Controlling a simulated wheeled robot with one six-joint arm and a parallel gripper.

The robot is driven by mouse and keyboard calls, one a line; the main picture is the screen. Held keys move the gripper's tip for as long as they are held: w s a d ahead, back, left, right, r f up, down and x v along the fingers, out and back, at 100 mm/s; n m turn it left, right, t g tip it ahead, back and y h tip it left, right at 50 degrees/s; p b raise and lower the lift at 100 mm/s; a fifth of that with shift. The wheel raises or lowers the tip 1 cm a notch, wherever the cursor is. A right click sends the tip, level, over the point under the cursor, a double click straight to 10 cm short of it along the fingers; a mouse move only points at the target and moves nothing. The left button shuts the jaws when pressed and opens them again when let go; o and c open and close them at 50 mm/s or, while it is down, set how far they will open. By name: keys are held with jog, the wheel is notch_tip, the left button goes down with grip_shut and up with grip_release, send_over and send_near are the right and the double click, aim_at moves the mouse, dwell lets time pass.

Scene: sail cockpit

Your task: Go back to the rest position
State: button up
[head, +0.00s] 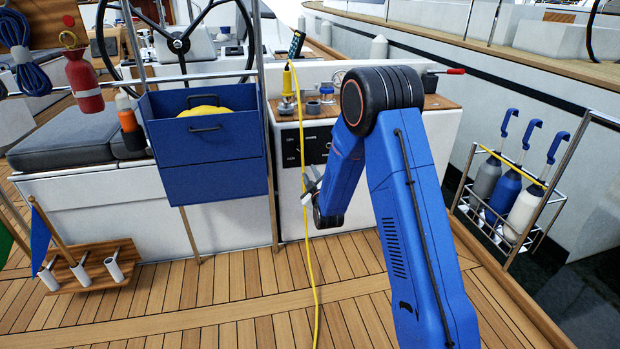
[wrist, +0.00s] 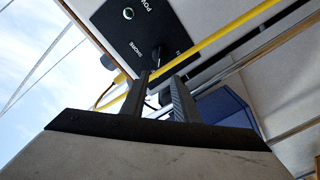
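My gripper (head: 311,188) is in front of the white console (head: 292,208), just below its black switch panel (head: 318,147). It is small and partly hidden by my blue arm in the head view. In the wrist view my gripper (wrist: 162,74) shows two dark fingers with a gap between them and nothing clearly held. The black panel also shows beyond the fingertips in the wrist view (wrist: 140,30). A yellow cable (head: 308,240) hangs down the console close to my gripper. It crosses behind the fingers in the wrist view (wrist: 215,36).
A blue bin (head: 212,170) with something yellow inside is left of my gripper. Jars and a yellow-handled tool stand on the wooden console top (head: 290,112). A wire rack (head: 500,235) of bottles is at right.

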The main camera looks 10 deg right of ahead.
jog(key=shift+s, duration=0.1)
dwell(0.3)
jog(key=s+d+r+m+g, duration=0.2)
jog(key=s+r+g, duration=0.1)
jog(key=s+r, duration=0.6)
jog(key=s+d+r+m+g, duration=0.1)
jog(key=s+r+m+g, duration=0.15)
jog(key=s+r, duration=0.7)
jog(key=s+d+f+m+g, duration=0.1)
jog(key=s+g, duration=0.3)
jog(key=s, duration=1.7)
jog(key=s+d+f+m+g, duration=0.1)
jog(key=s+d+m+g, duration=0.1)
jog(key=s, duration=1.9)
jog(key=shift+s+f+m+g, duration=0.15)
jog(key=shift+s+m+g, duration=0.05)
jog(key=shift+m+g, duration=0.6)
